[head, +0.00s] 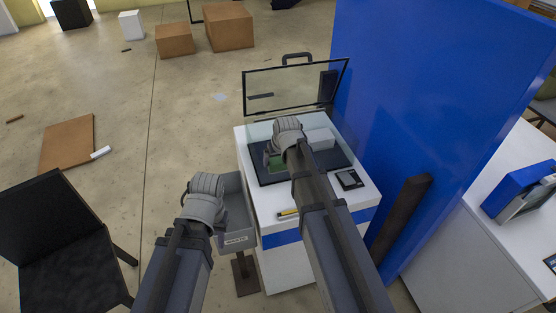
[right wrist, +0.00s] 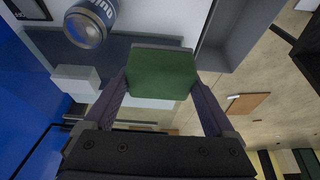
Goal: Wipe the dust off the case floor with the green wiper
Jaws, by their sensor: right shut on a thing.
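The green wiper (right wrist: 162,74) is held between both fingers of my right gripper (right wrist: 163,85), which is shut on it. I cannot tell whether the wiper touches the floor. No dust can be made out. The case's clear lid (head: 290,90) stands open at the back. My left arm reaches in at lower left; its gripper (head: 192,225) is mostly hidden by its own wrist, so its fingers do not show.
A white block (head: 320,138) stands at the back of the case floor. A dark square item (head: 350,179) and a yellow-black tool (head: 288,213) lie on the white front ledge. A can (right wrist: 88,24) shows in the right wrist view. A grey bin (head: 238,215) hangs left; a blue panel (head: 420,90) stands right.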

